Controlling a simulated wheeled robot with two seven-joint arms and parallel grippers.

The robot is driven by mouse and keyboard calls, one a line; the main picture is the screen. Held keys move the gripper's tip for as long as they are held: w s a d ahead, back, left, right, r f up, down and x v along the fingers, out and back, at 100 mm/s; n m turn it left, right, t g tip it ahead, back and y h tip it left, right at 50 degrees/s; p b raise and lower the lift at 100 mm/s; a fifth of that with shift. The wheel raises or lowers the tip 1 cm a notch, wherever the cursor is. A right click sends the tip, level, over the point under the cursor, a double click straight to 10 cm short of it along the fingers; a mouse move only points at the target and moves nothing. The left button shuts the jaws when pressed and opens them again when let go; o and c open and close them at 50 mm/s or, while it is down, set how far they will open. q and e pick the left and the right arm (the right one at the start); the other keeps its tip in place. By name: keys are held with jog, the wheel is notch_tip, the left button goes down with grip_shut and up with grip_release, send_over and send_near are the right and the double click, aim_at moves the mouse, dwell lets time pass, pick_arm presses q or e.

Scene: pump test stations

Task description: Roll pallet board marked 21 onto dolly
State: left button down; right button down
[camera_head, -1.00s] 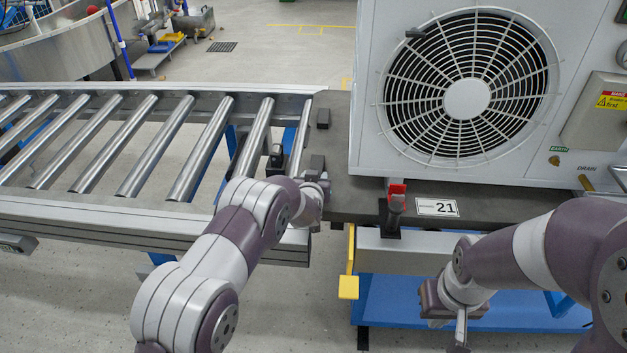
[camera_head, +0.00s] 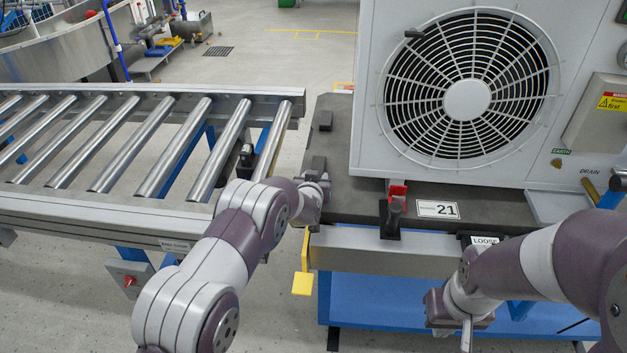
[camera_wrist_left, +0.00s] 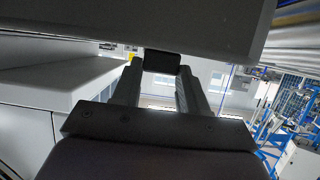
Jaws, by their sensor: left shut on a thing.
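The dark grey pallet board (camera_head: 335,140) carries a white "21" label (camera_head: 438,209) and a large white fan unit (camera_head: 575,60). It lies above a blue-framed cart (camera_head: 390,298), apparently the dolly, with a yellow pedal (camera_head: 303,284). My left gripper (camera_head: 318,183) is at the board's left front corner, shut on a dark block (camera_head: 318,163). The block also shows between its fingers (camera_wrist_left: 161,82) in the left wrist view. My right gripper (camera_head: 466,334) hangs in front of the cart, apart from the board; its finger gap is not visible.
The roller conveyor (camera_head: 130,220) stands left of the board, with a red knob (camera_head: 129,281) below its front rail. A red-topped stop (camera_head: 397,200) sits on the board's front edge. A "LOOSE" tag (camera_head: 484,240) shows on the cart. Open floor (camera_head: 270,60) lies behind.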

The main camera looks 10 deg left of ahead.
aim_at(333, 190)
pick_arm(q)
jog(key=shift+a+f, duration=0.2)
jog(key=shift+a, duration=0.6)
jog(key=shift+s, duration=0.1)
jog(key=shift+d, duration=0.85)
jog(key=shift+d+p, duration=0.45)
jog(key=shift+d, duration=1.55)
pick_arm(e)
jog(key=shift+a+r, duration=0.2)
jog(key=shift+r, duration=0.35)
jog(key=shift+a, duration=0.1)
pick_arm(q)
jog(key=shift+d, duration=0.45)
pick_arm(e)
jog(key=shift+a+r, duration=0.2)
